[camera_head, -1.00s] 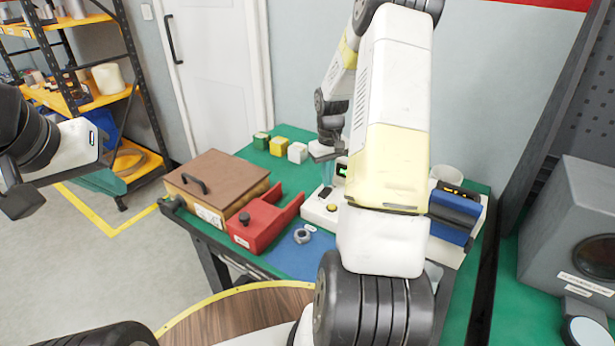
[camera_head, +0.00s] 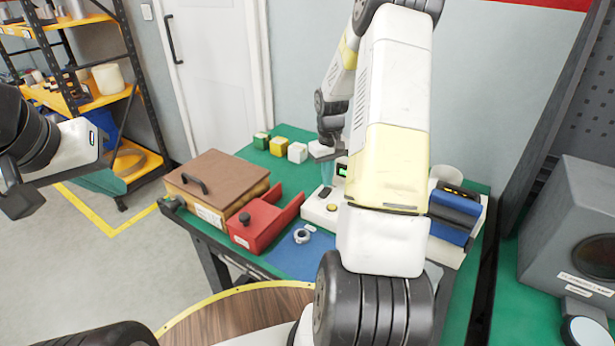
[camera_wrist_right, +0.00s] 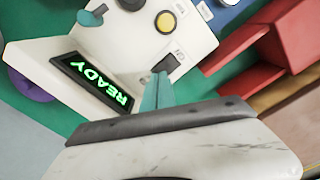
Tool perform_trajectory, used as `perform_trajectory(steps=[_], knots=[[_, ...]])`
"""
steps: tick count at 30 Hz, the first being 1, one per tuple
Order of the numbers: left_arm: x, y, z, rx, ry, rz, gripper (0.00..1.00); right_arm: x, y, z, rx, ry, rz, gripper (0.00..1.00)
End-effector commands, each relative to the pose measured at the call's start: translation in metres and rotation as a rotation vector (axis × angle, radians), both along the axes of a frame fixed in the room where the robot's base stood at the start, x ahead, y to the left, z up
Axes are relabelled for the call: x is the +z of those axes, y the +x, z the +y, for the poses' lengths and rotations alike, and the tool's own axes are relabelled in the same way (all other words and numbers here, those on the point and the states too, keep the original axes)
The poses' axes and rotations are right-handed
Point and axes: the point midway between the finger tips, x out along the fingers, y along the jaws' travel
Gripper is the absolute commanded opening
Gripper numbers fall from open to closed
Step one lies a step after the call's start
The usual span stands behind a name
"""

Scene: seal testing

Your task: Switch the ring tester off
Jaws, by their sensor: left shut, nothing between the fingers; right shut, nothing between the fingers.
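The ring tester (camera_head: 320,214) is a white box on the table, partly hidden behind my right arm in the head view. In the right wrist view the tester (camera_wrist_right: 135,45) shows a yellow round button (camera_wrist_right: 165,22), a dark switch (camera_wrist_right: 168,63) and a screen (camera_wrist_right: 100,82) reading READY in green. My right gripper (camera_wrist_right: 157,82) is shut and empty, its teal fingertips at or just above the dark switch; I cannot tell if they touch. My left gripper (camera_head: 15,200) is at the far left edge, shut and away from the table.
A red fixture (camera_head: 262,224) and a brown-lidded box (camera_head: 215,185) stand left of the tester. A metal ring (camera_head: 302,236) lies on a blue mat. Several small coloured blocks (camera_head: 279,146) are behind. Blue and black bins (camera_head: 452,215) stand to the right.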

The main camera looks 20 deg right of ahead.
Motion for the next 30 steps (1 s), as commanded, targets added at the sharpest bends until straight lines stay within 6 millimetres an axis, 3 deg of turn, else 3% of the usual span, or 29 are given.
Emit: perform_trajectory(steps=[30], knots=[[0.0, 0.0, 0.0, 0.0, 0.0, 0.0, 0.0, -0.016, 0.0, 0.0, 0.0, 0.0, 0.001, 0.0]])
